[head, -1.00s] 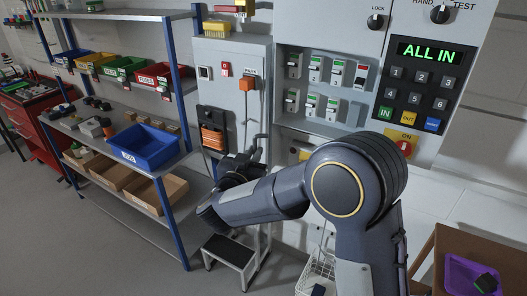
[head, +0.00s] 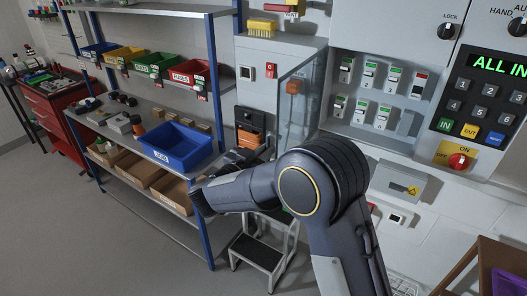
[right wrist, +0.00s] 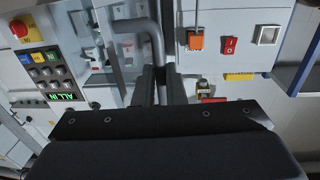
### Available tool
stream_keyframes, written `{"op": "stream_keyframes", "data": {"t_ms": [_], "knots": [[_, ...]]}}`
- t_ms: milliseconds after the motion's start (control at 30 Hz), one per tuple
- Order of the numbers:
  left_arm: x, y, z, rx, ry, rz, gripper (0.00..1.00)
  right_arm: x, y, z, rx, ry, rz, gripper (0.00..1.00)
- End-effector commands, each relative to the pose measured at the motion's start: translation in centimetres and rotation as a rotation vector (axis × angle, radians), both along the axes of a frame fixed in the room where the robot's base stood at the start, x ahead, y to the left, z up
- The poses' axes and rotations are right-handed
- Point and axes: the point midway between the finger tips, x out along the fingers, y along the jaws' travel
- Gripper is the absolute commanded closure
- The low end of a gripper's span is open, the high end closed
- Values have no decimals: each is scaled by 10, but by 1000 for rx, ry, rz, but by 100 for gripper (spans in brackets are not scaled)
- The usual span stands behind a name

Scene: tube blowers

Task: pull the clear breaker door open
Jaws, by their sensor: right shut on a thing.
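The clear breaker door (head: 298,100) stands swung out from the left edge of the breaker recess (head: 385,95) in the head view. The breakers behind it are exposed. My right gripper (head: 262,152) is at the door's lower free edge, partly hidden by my arm. In the right wrist view, its two dark fingers (right wrist: 162,85) are shut on the grey bent door handle (right wrist: 152,35). The clear panel also shows left of the handle in that view (right wrist: 122,60). My left gripper is not in view.
A keypad panel (head: 485,105) reads "ALL IN", cut off at the right, with a red knob (head: 459,161) below. Shelves with a blue bin (head: 175,147) stand left. A step stool (head: 257,252) is on the floor below the gripper. Open floor lies front left.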

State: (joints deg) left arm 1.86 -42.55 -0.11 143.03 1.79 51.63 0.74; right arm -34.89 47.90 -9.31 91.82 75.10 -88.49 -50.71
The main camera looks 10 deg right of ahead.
Motion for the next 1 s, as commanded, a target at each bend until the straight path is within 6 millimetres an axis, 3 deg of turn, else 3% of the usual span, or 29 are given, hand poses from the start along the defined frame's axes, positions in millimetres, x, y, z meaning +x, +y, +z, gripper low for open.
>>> {"op": "stream_keyframes", "data": {"t_ms": [200,233,400,667,1000], "knots": [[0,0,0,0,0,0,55,1,-6,4,-6,-10,-12,100],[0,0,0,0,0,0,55,1,-6,5,-6,-10,-12,87],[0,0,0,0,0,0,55,1,-4,3,-3,-7,-8,68],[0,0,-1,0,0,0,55,-1,0,1,-2,-4,-3,68],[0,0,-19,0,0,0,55,-35,41,-1,-3,-6,-2,68]]}}
